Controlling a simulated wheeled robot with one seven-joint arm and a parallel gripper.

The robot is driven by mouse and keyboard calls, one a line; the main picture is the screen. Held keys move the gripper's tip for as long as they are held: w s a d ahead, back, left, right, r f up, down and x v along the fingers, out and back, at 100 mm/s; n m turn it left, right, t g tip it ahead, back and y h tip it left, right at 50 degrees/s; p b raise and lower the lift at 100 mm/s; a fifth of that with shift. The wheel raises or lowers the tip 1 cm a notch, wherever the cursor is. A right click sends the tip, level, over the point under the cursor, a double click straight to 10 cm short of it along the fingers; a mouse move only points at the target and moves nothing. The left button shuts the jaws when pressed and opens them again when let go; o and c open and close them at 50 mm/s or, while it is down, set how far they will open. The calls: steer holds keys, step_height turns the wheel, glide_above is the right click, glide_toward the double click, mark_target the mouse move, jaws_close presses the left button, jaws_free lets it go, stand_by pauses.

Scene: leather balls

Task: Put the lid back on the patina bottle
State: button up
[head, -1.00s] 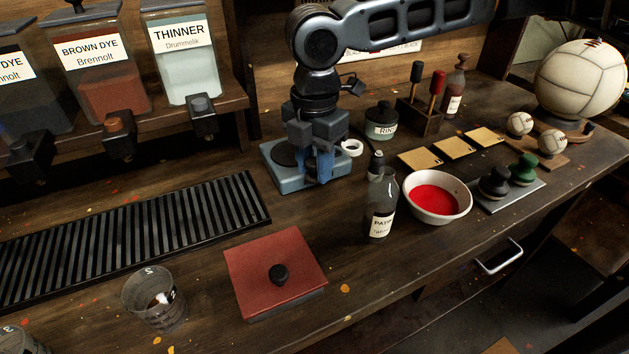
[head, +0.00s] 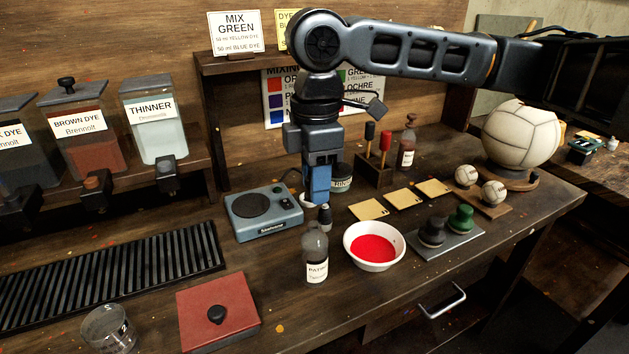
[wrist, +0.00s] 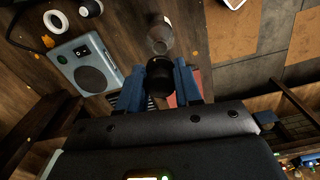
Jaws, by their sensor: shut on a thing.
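The patina bottle (head: 316,266) is a clear, labelled bottle standing upright on the bench, left of the bowl of red liquid. It also shows in the wrist view (wrist: 160,36), just beyond my fingers. My gripper (head: 317,192) points down, behind and above the bottle in the head view. In the wrist view its blue fingers are shut on a round black lid (wrist: 158,76). The lid is apart from the bottle.
A blue-grey scale (head: 264,222) stands to the left. A small dark-topped item (head: 324,214) and a white ring (head: 307,199) are close behind the bottle. A white bowl (head: 374,262) is to its right. A red box (head: 240,325) lies in front, left.

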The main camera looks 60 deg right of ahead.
mark_target(316, 225)
steer(key=shift+f+b, duration=1.6)
steer(key=shift+f, duration=0.4)
steer(key=shift+f+b, duration=0.4)
steer(key=shift+f, duration=0.45)
steer(key=shift+p, duration=0.4)
steer(key=shift+f, duration=0.15)
stand_by(0.7)
steer(key=o, duration=1.6)
steer(key=shift+p, duration=0.3)
